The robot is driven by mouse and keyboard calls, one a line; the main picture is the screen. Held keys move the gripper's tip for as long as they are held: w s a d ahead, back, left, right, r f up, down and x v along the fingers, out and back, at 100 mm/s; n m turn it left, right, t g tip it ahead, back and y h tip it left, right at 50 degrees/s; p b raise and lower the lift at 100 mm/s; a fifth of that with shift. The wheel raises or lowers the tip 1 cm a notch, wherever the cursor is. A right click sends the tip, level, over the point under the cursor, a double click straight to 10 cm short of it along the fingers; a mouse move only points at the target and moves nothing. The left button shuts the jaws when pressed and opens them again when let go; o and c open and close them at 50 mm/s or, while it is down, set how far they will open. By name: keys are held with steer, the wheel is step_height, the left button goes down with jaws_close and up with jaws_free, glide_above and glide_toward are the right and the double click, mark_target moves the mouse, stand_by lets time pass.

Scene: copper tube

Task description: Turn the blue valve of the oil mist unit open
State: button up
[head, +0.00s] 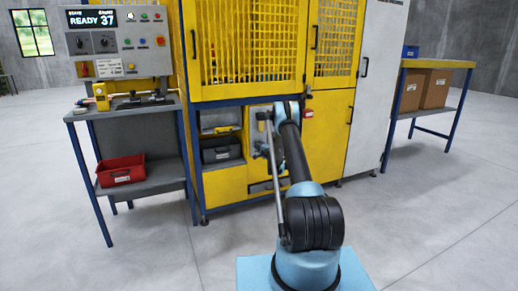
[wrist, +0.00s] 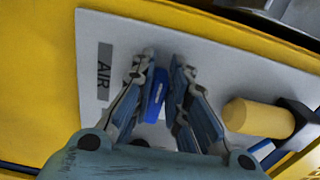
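In the wrist view, a blue handle (wrist: 154,96) stands out from a pale panel (wrist: 112,28), beside a label (wrist: 104,72) reading AIR. My gripper (wrist: 163,62) is open, with one finger on each side of the blue handle. Small gaps seem to show between handle and fingers; I cannot tell whether either touches. A yellow cylinder (wrist: 258,117) with a dark mount is to the right, with another blue piece (wrist: 262,149) partly visible below it. In the head view, the panel area is small and partly hidden by my arm, and the handle cannot be made out.
The yellow machine (head: 328,130) with mesh doors stands ahead. A control box (head: 120,45) and a side bench with a red bin (head: 121,171) are at left. A table with cardboard boxes (head: 436,88) stands at right. The floor between is clear.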

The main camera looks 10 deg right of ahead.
steer(key=o, duration=0.3)
steer(key=shift+a+f, duration=0.1)
steer(key=shift+f, duration=0.05)
steer(key=v, duration=1.2)
